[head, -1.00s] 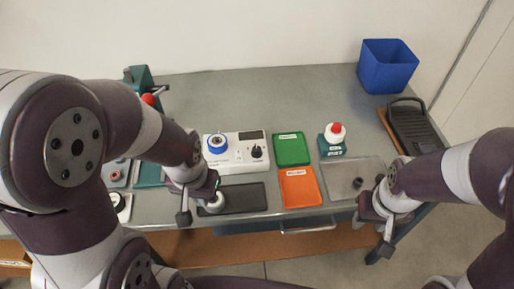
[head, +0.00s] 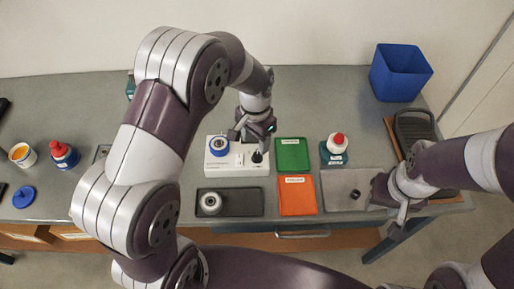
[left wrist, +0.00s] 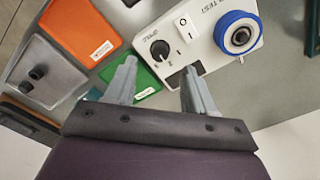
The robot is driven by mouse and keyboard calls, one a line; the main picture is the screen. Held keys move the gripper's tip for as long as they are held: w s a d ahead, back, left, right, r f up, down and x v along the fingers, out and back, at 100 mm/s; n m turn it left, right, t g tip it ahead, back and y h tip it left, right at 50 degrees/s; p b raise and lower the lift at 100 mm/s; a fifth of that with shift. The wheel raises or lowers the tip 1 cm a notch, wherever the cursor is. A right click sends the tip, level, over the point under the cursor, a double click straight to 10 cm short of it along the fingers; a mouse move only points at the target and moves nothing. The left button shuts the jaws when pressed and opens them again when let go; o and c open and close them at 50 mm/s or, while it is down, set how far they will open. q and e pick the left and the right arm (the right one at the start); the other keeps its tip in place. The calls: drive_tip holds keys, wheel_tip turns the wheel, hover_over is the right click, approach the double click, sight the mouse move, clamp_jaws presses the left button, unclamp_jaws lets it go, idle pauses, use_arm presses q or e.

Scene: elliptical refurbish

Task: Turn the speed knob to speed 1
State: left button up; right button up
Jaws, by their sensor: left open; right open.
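The white test unit (head: 222,168) stands on the table, with a blue ring piece (head: 219,146) on its left part. Its black speed knob (head: 257,157) is at its right end, partly close to my left gripper in the head view. In the left wrist view the knob (left wrist: 160,49) shows a pointer line, with small marks around it and a white rocker switch (left wrist: 184,26) beside it. My left gripper (left wrist: 160,82) is open and empty, with its fingers apart and short of the knob. My right gripper (head: 397,211) is at the table's front right edge, open and empty.
A green tray (head: 292,154), an orange tray (head: 297,196) and a grey tray (head: 340,199) lie right of the unit. A dark tray (head: 242,203) holding a round part lies in front. A red-capped bottle (head: 336,149) and blue bin (head: 400,74) stand further right.

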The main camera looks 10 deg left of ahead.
sight(257, 154)
use_arm(q)
drive_tip(key=f, duration=0.4)
drive_tip(key=w+f, duration=0.1)
drive_tip(key=shift+w+d+f+p, duration=0.1)
drive_tip(key=shift+d+f+p, duration=0.15)
drive_tip(key=shift+f+p, duration=0.15)
drive_tip(key=shift+f, duration=0.3)
drive_tip(key=shift+s+a+f, duration=0.15)
drive_tip(key=shift+s, duration=0.2)
drive_tip(key=shift+w, duration=0.15)
drive_tip(key=shift+c, duration=0.9)
clamp_jaws()
use_arm(e)
drive_tip(key=shift+w+d+r, duration=0.2)
drive_tip(key=shift+w+r, duration=0.2)
drive_tip(key=shift+w, duration=0.1)
